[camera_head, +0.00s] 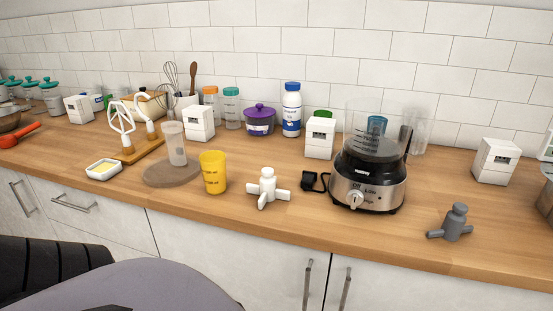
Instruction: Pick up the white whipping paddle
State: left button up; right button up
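A white paddle (268,186) with an upright hub and flat arms spreading at its base stands on the wooden counter near its front edge, in the middle of the head view. Nothing touches it or hides it. A similar grey paddle (453,222) stands further right, near the front edge. Neither of my grippers shows in this view, so their state is not visible.
A yellow measuring cup (213,173) stands left of the white paddle. A black plug (310,181) and a food processor base with clear bowl (368,184) are to its right. White boxes (320,138) and jars stand behind. The counter (330,225) is clear in front.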

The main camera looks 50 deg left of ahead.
aim_at(267, 189)
jog(key=u, duration=1.65)
jog(key=i+j+z, duration=0.1)
jog(key=j, duration=0.6)
jog(key=i+j, duration=0.15)
jog(key=j, duration=0.5)
jog(key=i+j+z, duration=0.15)
jog(key=j, duration=0.55)
jog(key=k, duration=0.05)
